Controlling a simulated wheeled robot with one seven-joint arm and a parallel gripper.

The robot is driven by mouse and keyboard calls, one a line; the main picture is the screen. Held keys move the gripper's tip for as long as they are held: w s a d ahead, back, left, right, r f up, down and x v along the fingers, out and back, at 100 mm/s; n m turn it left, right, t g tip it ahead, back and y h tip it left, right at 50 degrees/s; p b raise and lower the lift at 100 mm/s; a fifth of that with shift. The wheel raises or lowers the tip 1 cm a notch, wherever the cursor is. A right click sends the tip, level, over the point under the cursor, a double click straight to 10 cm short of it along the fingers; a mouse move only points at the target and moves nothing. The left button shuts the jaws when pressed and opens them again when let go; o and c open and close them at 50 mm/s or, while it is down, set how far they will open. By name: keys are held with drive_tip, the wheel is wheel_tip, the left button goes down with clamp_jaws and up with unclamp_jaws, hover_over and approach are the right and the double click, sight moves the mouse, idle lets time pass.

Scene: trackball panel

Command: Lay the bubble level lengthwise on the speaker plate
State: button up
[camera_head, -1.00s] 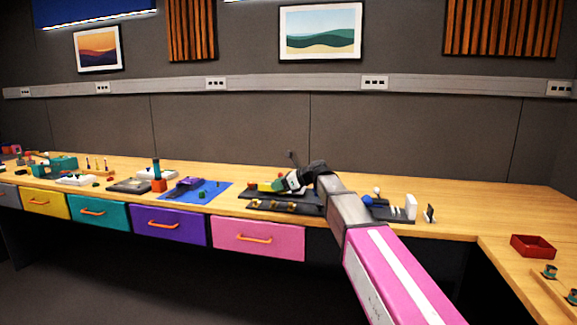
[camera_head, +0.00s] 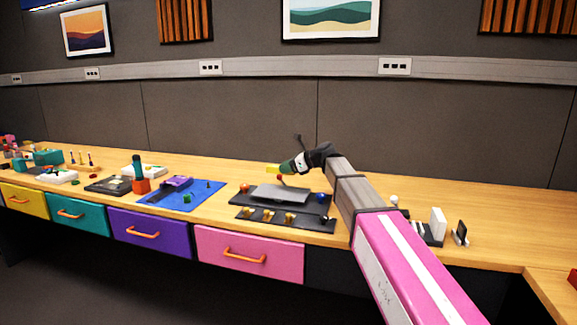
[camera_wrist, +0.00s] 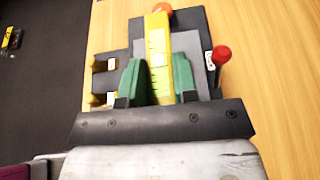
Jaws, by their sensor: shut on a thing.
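The yellow bubble level (camera_head: 273,169) is held in my gripper (camera_head: 288,167), above the dark panel. In the wrist view the level (camera_wrist: 158,45) lies between the green fingers of my gripper (camera_wrist: 160,82) and points away from the wrist. The grey plate (camera_head: 280,195), which looks like the speaker plate, lies flat on the panel. Part of the plate (camera_wrist: 194,45) shows under and beside the level in the wrist view. In the head view the level looks raised clear of the plate.
The dark panel carries an orange ball (camera_head: 244,188), a blue ball (camera_head: 321,197), a red-topped knob (camera_wrist: 222,55) and a row of gold knobs (camera_head: 268,215). A blue mat (camera_head: 207,196) lies to the left. A white upright block (camera_head: 437,224) stands right of my arm.

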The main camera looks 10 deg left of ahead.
sight(287, 192)
drive_tip(key=shift+f, duration=3.75)
drive_tip(key=o, duration=1)
drive_tip(key=shift+d, duration=0.1)
